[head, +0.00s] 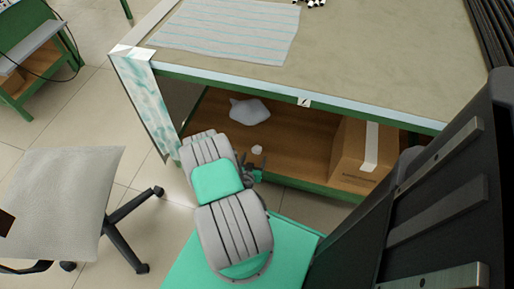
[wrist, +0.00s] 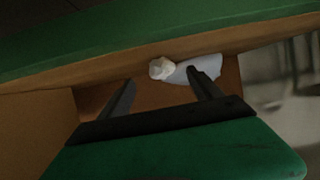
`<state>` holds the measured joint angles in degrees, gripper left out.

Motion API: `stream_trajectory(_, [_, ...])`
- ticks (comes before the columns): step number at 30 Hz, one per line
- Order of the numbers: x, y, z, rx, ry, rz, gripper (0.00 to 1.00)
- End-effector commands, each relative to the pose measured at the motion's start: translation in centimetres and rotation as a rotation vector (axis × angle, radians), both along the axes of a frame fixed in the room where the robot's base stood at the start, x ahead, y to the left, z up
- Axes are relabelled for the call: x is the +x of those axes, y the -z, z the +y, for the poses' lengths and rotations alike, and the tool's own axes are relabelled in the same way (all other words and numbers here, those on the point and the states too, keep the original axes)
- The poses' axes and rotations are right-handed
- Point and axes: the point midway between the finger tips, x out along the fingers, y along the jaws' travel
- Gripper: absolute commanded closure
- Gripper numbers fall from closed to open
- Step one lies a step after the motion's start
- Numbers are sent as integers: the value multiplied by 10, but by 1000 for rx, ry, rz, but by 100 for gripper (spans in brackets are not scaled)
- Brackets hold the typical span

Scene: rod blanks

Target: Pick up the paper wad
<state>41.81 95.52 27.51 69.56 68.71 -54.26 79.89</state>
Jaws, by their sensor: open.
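The paper wad (head: 257,149) is a small white crumpled ball on the brown lower shelf (head: 285,161) of the workbench. In the wrist view the paper wad (wrist: 162,69) shows ahead of the fingertips, between their lines. My gripper (head: 254,172) is mostly hidden by my arm in the head view, with its dark fingers just short of the wad. In the wrist view my gripper (wrist: 157,76) has its two dark fingers spread apart, with nothing held between them.
A pale grey flat piece (head: 249,111) lies on the shelf behind the wad. A cardboard box (head: 362,154) stands to the right on the shelf. The bench top (head: 370,60) overhangs the shelf. An office chair (head: 75,190) stands at the left.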

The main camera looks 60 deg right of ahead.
Motion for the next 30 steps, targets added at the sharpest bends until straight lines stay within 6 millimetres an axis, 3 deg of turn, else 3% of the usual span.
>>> stream_trajectory(15, [16,31,-66,-1,0,-4,26])
stream_trajectory(22, [17,28,-68,-2,-2,-2,27])
stream_trajectory(30, [17,29,-67,-1,-2,-2,49])
